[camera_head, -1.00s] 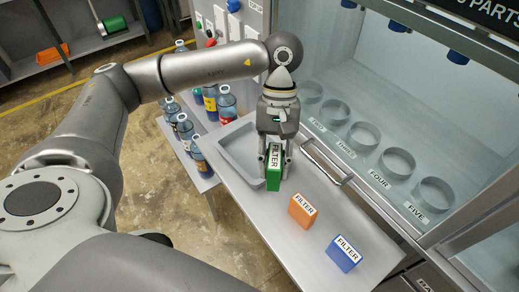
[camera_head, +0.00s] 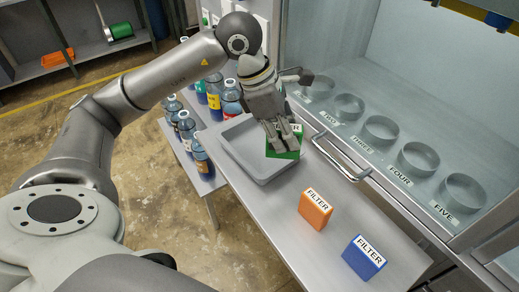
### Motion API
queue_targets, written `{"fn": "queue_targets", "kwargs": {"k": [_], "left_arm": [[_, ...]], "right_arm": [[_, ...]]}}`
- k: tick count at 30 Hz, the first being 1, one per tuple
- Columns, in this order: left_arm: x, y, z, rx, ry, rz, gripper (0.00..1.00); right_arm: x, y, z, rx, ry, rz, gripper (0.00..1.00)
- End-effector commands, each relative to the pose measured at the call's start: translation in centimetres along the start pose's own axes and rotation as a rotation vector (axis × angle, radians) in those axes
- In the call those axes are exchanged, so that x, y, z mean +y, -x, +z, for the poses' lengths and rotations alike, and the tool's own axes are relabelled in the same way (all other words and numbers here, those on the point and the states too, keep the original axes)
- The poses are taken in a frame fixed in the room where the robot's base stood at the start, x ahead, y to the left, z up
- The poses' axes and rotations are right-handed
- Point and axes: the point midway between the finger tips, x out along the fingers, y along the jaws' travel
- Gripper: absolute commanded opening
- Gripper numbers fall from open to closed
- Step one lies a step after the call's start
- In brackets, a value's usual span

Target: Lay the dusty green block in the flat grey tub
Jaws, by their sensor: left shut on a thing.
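The green block (camera_head: 284,148), a box labelled FILTER, is in my left gripper (camera_head: 284,136), which is shut on it. The gripper's fingers cover part of the block's label. The block is at the right side of the flat grey tub (camera_head: 233,155), over or beside its right wall; I cannot tell how high it is. The tub sits on the grey table, and its floor looks empty where it shows. My right gripper is not in view.
An orange FILTER block (camera_head: 315,208) and a blue FILTER block (camera_head: 363,257) stand on the table (camera_head: 285,228). Several bottles (camera_head: 203,158) stand on a lower shelf at left. A cabinet with a metal handle (camera_head: 340,157) and numbered rings (camera_head: 381,130) borders the right.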

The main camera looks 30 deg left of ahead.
Motion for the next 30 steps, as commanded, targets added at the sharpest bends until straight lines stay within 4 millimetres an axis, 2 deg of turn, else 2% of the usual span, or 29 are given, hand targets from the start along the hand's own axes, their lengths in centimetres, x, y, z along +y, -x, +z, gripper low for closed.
{"fn": "queue_targets", "kwargs": {"k": [11, 15, 19, 26, 30], "left_arm": [[7.6, -1.6, -5.5, 0.004, 0.012, 0.0, 0.02], [9.4, -3.9, -7.5, 0.003, 0.008, -0.001, 0.02], [10.5, -5.1, -8.6, 0.001, 0.004, -0.001, 0.02], [11.4, -6.0, -9.6, 0.001, 0.003, 0.001, 0.02], [11.6, -7.7, -10.4, 0.003, 0.003, -0.004, 0.02]], "right_arm": [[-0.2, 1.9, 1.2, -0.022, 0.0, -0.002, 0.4], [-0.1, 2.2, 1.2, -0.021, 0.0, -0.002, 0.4], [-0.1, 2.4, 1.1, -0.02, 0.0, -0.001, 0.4], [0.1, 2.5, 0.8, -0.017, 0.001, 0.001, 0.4], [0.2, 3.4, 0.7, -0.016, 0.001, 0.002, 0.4]]}}
